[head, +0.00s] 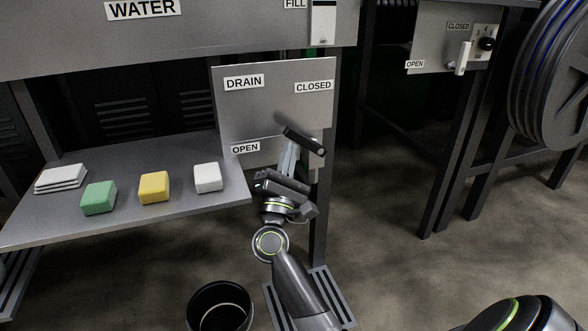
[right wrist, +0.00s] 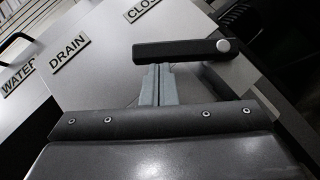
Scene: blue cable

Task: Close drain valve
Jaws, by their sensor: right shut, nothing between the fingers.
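The drain panel (head: 270,105) is a grey plate with a DRAIN label (head: 244,82), a CLOSED label (head: 314,86) at upper right and an OPEN label (head: 245,148) at lower left. Its black lever handle (head: 304,141) slants up and left from its right end, lying between the two labels. In the right wrist view the lever (right wrist: 180,50) has a round pivot bolt at its right end. My right gripper (head: 289,152) is shut and empty, its fingertips (right wrist: 158,72) at the lever's lower edge; I cannot tell whether they touch. My left gripper is out of view.
A shelf (head: 110,225) at left holds white cloths (head: 61,178) and green (head: 99,198), yellow (head: 154,187) and white (head: 208,177) blocks. A black bucket (head: 219,308) stands below. Another valve panel (head: 452,40) and a hose reel (head: 545,85) are at right. Floor between is clear.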

